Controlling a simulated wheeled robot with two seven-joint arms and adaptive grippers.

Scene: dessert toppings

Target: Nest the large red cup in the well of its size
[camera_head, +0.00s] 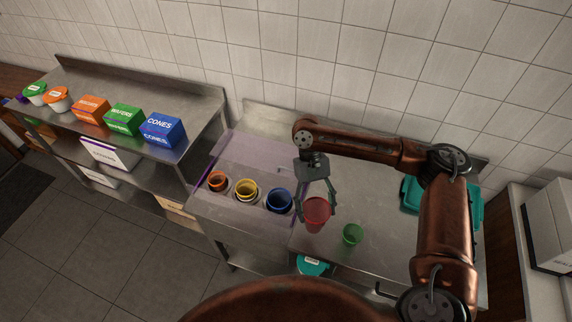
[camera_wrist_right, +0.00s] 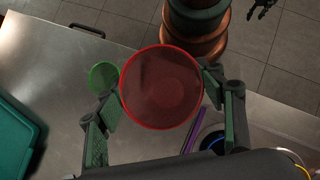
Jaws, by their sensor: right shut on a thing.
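My right gripper (camera_head: 317,206) is shut on the large red cup (camera_head: 316,217), its fingers on opposite sides of the rim. The cup is upright over the counter, just right of the well panel; the gap beneath it is unclear. In the right wrist view the red cup (camera_wrist_right: 161,88) shows its open mouth between the fingers. The pale panel (camera_head: 262,157) holds an orange cup (camera_head: 217,181), a yellow cup (camera_head: 246,189) and a blue cup (camera_head: 279,200) in a row. No empty large well is clearly visible. A dark gripper-like shape, possibly my left gripper (camera_wrist_right: 262,8), shows at the wrist view's top edge.
A small green cup (camera_head: 352,234) stands on the steel counter (camera_head: 385,205) right of the red cup. A teal bin (camera_head: 411,193) is at the counter's right end. Boxes, including a blue cones box (camera_head: 162,130), stand on the left shelf. Counter space is clear around the green cup.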

